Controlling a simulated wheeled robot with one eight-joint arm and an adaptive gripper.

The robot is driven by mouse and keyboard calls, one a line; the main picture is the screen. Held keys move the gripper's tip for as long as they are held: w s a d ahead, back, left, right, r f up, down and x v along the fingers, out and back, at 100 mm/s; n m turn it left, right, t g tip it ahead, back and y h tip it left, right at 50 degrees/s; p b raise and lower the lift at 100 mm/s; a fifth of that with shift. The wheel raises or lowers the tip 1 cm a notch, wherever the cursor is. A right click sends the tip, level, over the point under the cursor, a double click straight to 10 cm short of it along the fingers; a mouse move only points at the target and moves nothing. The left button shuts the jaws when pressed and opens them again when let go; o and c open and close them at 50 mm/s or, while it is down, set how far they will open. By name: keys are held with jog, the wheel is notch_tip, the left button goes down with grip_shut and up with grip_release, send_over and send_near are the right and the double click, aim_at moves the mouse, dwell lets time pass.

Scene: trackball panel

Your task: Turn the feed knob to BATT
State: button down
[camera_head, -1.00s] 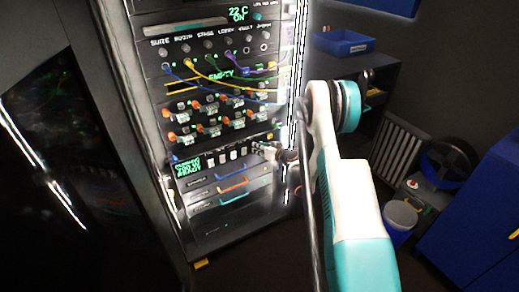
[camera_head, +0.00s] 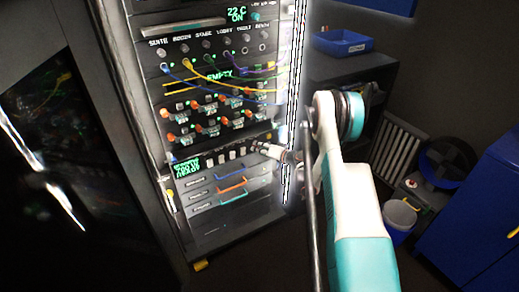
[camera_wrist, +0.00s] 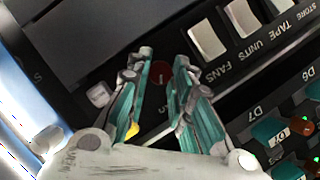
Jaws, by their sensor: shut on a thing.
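My gripper (camera_wrist: 163,68) is shut on a small dark reddish round knob (camera_wrist: 160,77), which shows between its fingertips in the wrist view. I take this to be the feed knob. The knob's pointer and any BATT label around it cannot be made out. In the head view my gripper (camera_head: 262,148) reaches the right end of the row of pale switches on the rack, and the knob is hidden there.
Pale switches (camera_wrist: 207,40) marked FANS, UNITS and TAPE stand beside my gripper. Orange-and-teal connectors (camera_head: 236,121) and hanging cables (camera_head: 190,74) lie above on the rack. A small pale button (camera_wrist: 98,95) sits close by. A green display (camera_head: 186,165) is left of the switches.

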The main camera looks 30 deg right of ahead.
jog(key=c, duration=1.4)
grip_release()
jog(key=v, duration=1.2)
